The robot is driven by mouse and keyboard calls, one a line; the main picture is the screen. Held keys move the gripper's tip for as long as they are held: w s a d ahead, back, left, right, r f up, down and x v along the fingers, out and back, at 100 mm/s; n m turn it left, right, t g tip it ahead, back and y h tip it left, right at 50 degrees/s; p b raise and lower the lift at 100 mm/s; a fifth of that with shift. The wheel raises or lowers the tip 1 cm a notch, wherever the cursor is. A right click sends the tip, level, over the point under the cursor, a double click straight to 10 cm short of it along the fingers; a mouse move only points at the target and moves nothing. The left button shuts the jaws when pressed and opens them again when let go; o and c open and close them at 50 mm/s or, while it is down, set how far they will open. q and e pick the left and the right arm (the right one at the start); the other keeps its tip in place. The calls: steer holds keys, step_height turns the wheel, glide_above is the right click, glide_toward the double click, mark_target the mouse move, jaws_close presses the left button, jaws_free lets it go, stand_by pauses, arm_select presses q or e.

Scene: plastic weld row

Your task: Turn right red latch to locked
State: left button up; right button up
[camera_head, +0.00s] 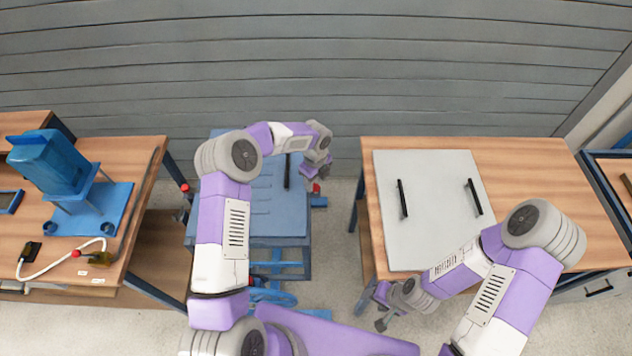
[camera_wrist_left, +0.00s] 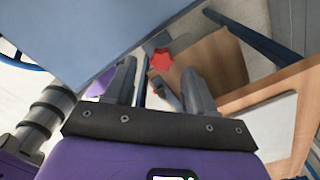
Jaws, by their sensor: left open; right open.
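The right red latch (camera_head: 316,187) is a small red knob at the right side of the blue fixture (camera_head: 278,215). My left gripper (camera_head: 312,178) is open close to this latch and partly covers it in the head view. In the left wrist view, the red knob (camera_wrist_left: 161,60) shows between the two open fingertips of my left gripper (camera_wrist_left: 159,66). I cannot tell whether the fingers touch it. Another red latch (camera_head: 185,187) shows at the fixture's left side. My right gripper (camera_head: 384,312) is open and low by the front edge of the right table.
A wooden table (camera_head: 540,170) on the right bears a grey panel (camera_head: 435,190) with two black handles. A wooden table (camera_head: 130,160) on the left bears a blue machine (camera_head: 50,165) and a cabled red button (camera_head: 76,254). A grey slatted wall stands behind.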

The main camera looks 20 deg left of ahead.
mark_target(316, 184)
arm_select(q)
steer(key=shift+w+f, duration=0.1)
steer(key=shift+f, duration=1.15)
jaws_close()
